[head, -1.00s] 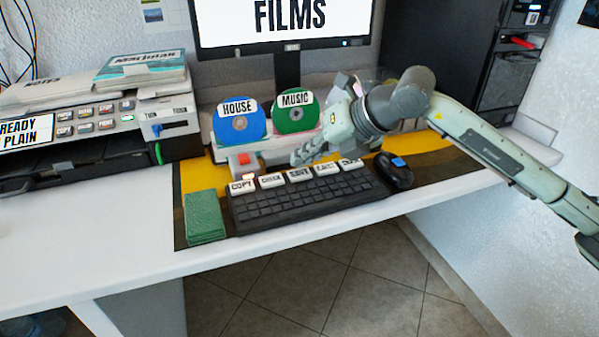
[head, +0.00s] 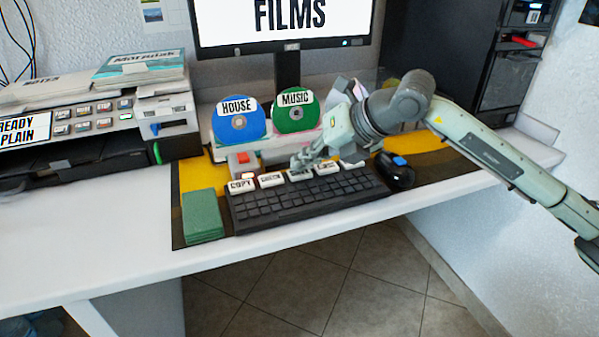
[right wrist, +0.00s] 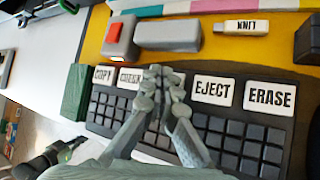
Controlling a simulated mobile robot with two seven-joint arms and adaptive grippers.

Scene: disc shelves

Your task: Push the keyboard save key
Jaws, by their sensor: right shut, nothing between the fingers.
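The black keyboard (head: 305,200) lies on the desk with a row of white labelled keys along its back edge. The SAVE key (head: 299,175) is the middle one, between CHECK (head: 271,180) and EJECT (head: 326,168). My right gripper (head: 301,162) is shut and empty, its fingertips at the SAVE key and partly covering it. In the right wrist view, the shut fingertips (right wrist: 160,72) fill the gap between CHECK and EJECT and hide the SAVE key. I cannot tell whether they touch it. My left gripper is not in the head view.
COPY (head: 241,186) and ERASE (right wrist: 269,97) are at the row's ends. A box with a red button (head: 242,160) and discs labelled HOUSE (head: 238,124) and MUSIC (head: 297,114) stand behind. A black mouse (head: 398,176) is right, a green stack (head: 203,217) left. The front desk strip is clear.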

